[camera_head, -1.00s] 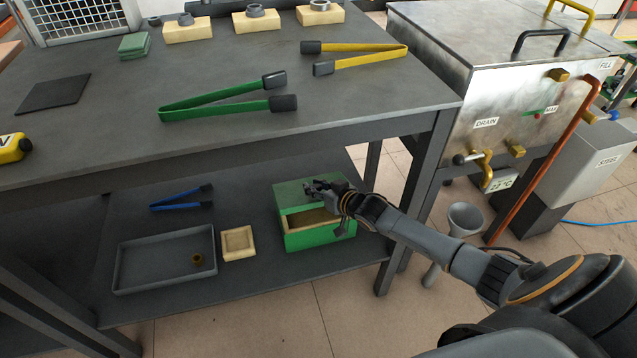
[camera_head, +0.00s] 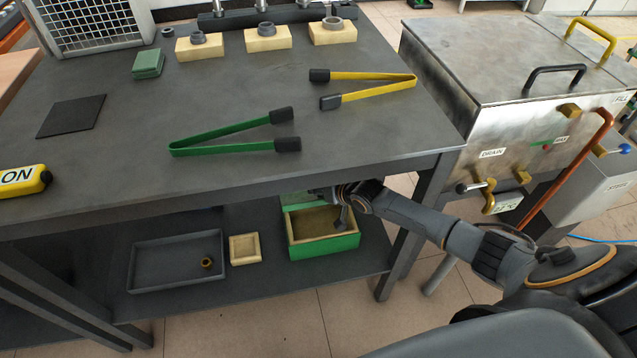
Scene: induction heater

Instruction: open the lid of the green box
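The green box (camera_head: 325,246) sits on the lower shelf under the grey table. Its top is largely uncovered and shows a pale wooden inside. A strip of the green lid (camera_head: 298,199) shows at the back of the box, partly hidden by the tabletop edge. My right gripper (camera_head: 335,205) is at the back right of the box, by the lid. A dark finger hangs over the opening. The rest of the gripper is hidden behind the table edge, so I cannot tell whether it is open or touching the lid. My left gripper is out of view.
On the shelf, a grey tray (camera_head: 137,283) holding a small brass piece (camera_head: 207,263) and a small wooden tray (camera_head: 233,249) stand left of the box. The tabletop edge (camera_head: 250,187) overhangs the box. A table leg (camera_head: 396,258) stands to its right.

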